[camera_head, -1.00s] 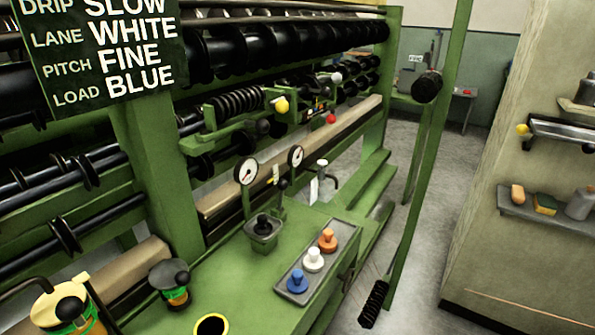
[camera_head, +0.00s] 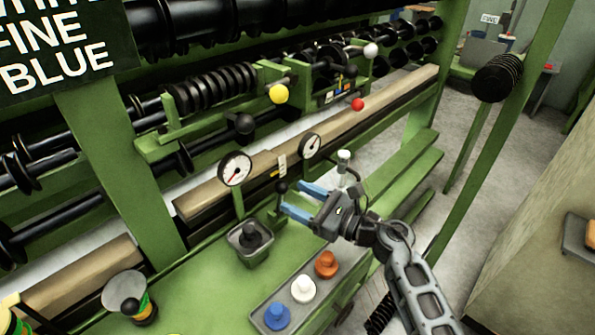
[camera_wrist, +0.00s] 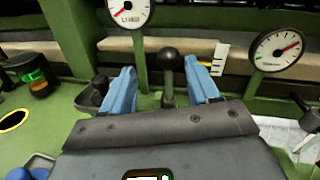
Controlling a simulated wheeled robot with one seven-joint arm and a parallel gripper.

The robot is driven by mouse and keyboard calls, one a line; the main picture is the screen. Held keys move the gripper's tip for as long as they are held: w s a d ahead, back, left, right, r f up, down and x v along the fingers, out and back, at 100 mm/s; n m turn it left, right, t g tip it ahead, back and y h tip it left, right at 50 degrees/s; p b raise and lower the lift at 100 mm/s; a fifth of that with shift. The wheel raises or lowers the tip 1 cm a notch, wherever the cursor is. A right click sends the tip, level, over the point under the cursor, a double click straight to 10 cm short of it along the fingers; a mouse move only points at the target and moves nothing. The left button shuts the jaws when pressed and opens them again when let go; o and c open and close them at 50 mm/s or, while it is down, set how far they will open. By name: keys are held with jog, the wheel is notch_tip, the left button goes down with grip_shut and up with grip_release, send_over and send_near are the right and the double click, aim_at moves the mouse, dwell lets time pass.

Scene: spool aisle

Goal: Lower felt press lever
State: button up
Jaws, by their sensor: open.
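My gripper (camera_head: 296,198) has two blue fingers, spread open over the green bench. A small upright lever with a black ball knob (camera_head: 282,187) stands just beyond the fingertips. In the wrist view, this black knob (camera_wrist: 168,58) shows between the two fingertips, with a gap on both sides; my gripper (camera_wrist: 161,76) holds nothing. No readable label shows whether this is the felt press lever. Other knobs, yellow (camera_head: 279,94), black (camera_head: 244,123), red (camera_head: 358,104) and white (camera_head: 370,50), sit on the machine behind.
Two round gauges, left (camera_head: 235,169) and right (camera_head: 311,146), flank the lever. A grey tray (camera_head: 260,307) holds blue, white and orange plungers. A slanted green post (camera_head: 495,135) stands at right.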

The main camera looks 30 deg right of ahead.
aim_at(284, 188)
jog(key=shift+w+d, duration=0.3)
jog(key=shift+w, duration=0.15)
jog(key=shift+p+x, duration=0.5)
jog(key=shift+x, duration=3.3)
grip_shut()
